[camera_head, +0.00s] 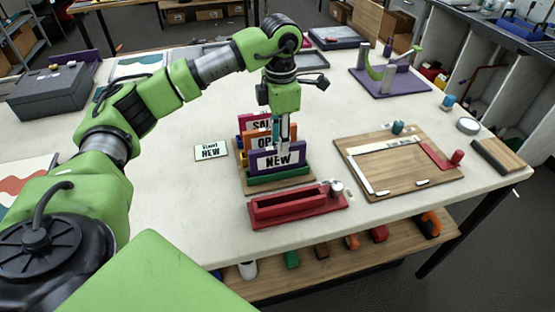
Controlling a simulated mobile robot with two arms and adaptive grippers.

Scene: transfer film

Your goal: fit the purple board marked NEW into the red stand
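The purple board marked NEW (262,162) stands upright at the front of a wooden rack (243,184), with an orange board (256,142) and a board marked SAL (260,124) behind it. My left gripper (284,139) points down at the top edge of the purple board, its fingers overlapping the boards in the picture. I cannot tell whether the fingers are closed on it. The red stand (297,207), with a long slot on top and a grey knob at its right end, sits in front of the rack near the table's front edge. My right gripper is not in view.
A card reading Start NEW (211,152) lies left of the rack. A wooden board with a white frame and red piece (408,179) lies to the right. A purple base with a green arch (390,82) stands behind it. A grey case (52,92) sits at the far left.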

